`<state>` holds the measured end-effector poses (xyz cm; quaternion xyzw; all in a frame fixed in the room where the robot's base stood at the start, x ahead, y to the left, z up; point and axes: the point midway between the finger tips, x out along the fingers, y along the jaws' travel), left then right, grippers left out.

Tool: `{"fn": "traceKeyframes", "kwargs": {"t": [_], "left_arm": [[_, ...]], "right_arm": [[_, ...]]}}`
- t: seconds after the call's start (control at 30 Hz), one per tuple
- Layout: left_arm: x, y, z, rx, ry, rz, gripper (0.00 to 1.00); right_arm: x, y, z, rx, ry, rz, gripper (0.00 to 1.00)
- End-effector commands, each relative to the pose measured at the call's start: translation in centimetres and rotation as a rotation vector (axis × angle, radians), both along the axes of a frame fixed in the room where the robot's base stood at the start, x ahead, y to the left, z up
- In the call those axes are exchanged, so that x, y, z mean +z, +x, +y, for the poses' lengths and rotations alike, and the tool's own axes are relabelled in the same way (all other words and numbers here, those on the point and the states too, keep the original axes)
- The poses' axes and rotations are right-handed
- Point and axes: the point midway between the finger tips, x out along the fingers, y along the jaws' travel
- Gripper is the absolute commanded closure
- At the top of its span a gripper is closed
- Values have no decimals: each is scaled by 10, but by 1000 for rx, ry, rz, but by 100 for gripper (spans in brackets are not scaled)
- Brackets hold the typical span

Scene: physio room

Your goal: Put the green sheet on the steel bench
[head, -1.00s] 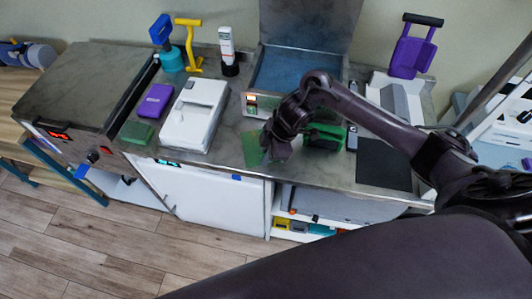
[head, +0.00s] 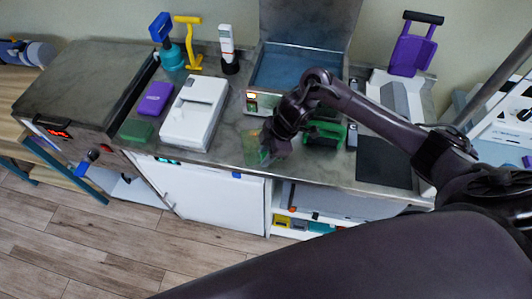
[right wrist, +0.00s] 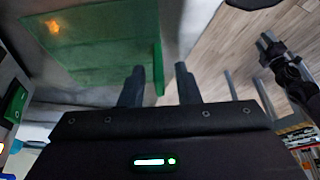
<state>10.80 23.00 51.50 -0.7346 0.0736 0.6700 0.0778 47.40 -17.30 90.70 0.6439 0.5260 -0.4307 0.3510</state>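The green sheet (head: 250,146) is at the front part of the grey steel bench (head: 228,137), by my right gripper (head: 268,154). In the right wrist view the sheet (right wrist: 95,45) is large, with a raised edge strip pointing down between my two fingers (right wrist: 160,86). The fingers stand apart, with visible gaps on both sides of this strip. Whether the sheet rests flat on the bench I cannot tell; my gripper hides part of it in the head view. A dark gripper, seemingly my left one (right wrist: 270,45), shows small at the right of the wrist view; its fingers are unclear.
A green and black object (head: 325,133) and a black pad (head: 384,161) lie to the right. A blue-floored basin (head: 298,72) is behind.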

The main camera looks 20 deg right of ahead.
Motion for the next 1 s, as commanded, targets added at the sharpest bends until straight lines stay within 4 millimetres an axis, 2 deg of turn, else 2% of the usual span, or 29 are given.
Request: {"fn": "traceKeyframes", "kwargs": {"t": [0.3,0.5,0.7,1.0], "left_arm": [[-7,-1,0,-1,0,1,64],[1,-1,0,-1,0,1,64],[2,-1,0,-1,0,1,64],[2,-1,0,-1,0,1,64]], "right_arm": [[59,-4,-25,0,-3,-6,71],[96,-6,-39,0,-4,-6,71],[109,-8,-45,-1,-1,-2,71],[110,-9,-45,0,0,0,71]]}}
